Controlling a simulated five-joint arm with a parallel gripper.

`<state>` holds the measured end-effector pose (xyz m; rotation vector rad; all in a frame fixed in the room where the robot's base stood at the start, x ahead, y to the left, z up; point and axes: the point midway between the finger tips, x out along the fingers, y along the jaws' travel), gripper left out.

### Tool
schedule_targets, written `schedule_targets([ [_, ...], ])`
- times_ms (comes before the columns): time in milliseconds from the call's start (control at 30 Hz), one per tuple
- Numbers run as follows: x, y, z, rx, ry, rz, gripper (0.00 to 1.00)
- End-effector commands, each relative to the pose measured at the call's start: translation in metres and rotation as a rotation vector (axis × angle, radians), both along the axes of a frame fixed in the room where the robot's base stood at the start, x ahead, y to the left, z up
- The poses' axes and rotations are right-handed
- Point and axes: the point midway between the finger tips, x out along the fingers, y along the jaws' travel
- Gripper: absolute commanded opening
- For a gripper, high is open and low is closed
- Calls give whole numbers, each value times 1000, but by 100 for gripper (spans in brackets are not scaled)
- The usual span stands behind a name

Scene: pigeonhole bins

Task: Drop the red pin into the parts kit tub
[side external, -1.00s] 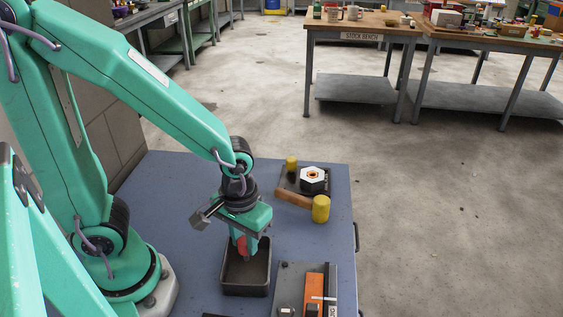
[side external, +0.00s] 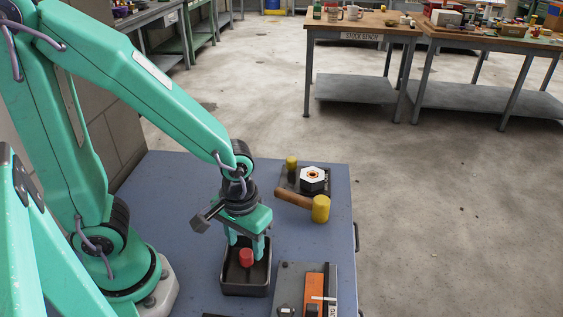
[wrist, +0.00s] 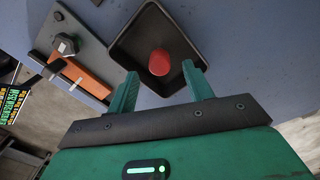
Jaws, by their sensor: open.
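The red pin (side external: 246,257) is inside the dark parts kit tub (side external: 245,291), below my fingers. Whether it touches the tub floor is hard to tell. My gripper (side external: 245,256) is above the tub with its two fingers spread apart on either side of the pin, open and empty. In the wrist view the pin (wrist: 159,62) shows as a red round end inside the tub (wrist: 121,49), beyond the open fingers of my gripper (wrist: 160,88).
A yellow-headed mallet (side external: 320,208) lies behind the tub to the right. A grey fixture with an orange block (side external: 314,290) stands close to the tub's right. The blue tabletop left of the tub is clear.

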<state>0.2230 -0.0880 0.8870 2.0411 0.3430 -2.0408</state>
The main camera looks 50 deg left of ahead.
Motion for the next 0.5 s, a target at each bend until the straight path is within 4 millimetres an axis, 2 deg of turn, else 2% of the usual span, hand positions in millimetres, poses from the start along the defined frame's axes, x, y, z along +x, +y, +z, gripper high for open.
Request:
schedule_targets([
  [500, 0, 0, 4, 0, 0, 0, 51],
])
